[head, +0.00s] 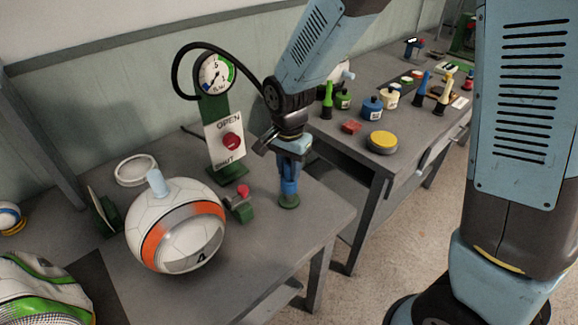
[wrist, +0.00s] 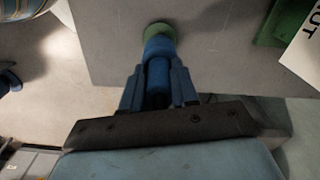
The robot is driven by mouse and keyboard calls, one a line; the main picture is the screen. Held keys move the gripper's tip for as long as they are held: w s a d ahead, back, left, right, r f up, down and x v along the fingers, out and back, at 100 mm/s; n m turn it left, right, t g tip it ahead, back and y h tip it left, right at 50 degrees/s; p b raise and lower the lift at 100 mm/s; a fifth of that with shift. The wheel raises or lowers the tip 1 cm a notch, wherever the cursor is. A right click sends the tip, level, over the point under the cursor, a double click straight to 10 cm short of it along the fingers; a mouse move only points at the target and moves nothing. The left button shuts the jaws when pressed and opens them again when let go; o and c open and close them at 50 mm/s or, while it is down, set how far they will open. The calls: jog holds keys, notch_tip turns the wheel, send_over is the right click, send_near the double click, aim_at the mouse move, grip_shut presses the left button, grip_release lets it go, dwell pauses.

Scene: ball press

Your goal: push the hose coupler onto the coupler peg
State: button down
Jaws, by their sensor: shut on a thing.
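My gripper (head: 291,160) points down at the front right of the near table. It is shut on the blue hose coupler (head: 289,184), which looks upright. The coupler's lower end is at the round green base of the coupler peg (head: 289,202). In the wrist view, the blue coupler (wrist: 158,48) runs between my fingers (wrist: 158,90) to the green base (wrist: 158,29). The peg's shaft is hidden, and I cannot tell how far the coupler is over it. A black hose (head: 213,46) loops from the gauge and passes behind my arm.
Left of the peg stand a green gauge post with an OPEN/SHUT plate (head: 225,146), a small red-topped green fixture (head: 242,204) and a white-orange ball (head: 177,226). The table edge (head: 335,232) is close on the right. A second table (head: 352,145) holds several small items.

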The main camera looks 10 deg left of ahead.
aim_at(289, 178)
jog(key=shift+f, duration=1.75)
jog(key=c, duration=0.8)
grip_release()
notch_tip(289, 178, up, 14)
jog(key=shift+f, duration=0.2)
